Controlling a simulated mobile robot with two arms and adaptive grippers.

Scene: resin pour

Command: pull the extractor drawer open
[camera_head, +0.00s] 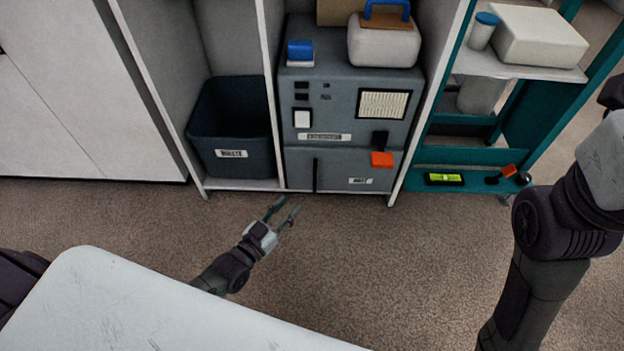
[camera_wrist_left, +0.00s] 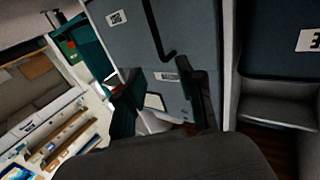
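The grey extractor (camera_head: 345,112) stands in the middle bay of the shelving. Its drawer (camera_head: 340,170) is the bottom panel, with a small white label and a dark vertical handle (camera_head: 315,175) at its left side. The drawer front looks flush with the body. My left gripper (camera_head: 282,213) is open and empty, in front of and a little below the drawer, to the left of the handle and apart from it. In the left wrist view its two dark fingers (camera_wrist_left: 160,72) are spread before the tilted drawer front (camera_wrist_left: 190,30), with the dark handle (camera_wrist_left: 154,30) beyond.
A dark waste bin (camera_head: 230,125) stands in the bay left of the extractor. A teal shelf (camera_head: 470,180) stands at right. A white tabletop (camera_head: 150,310) fills the lower left. The carpet before the drawer is clear.

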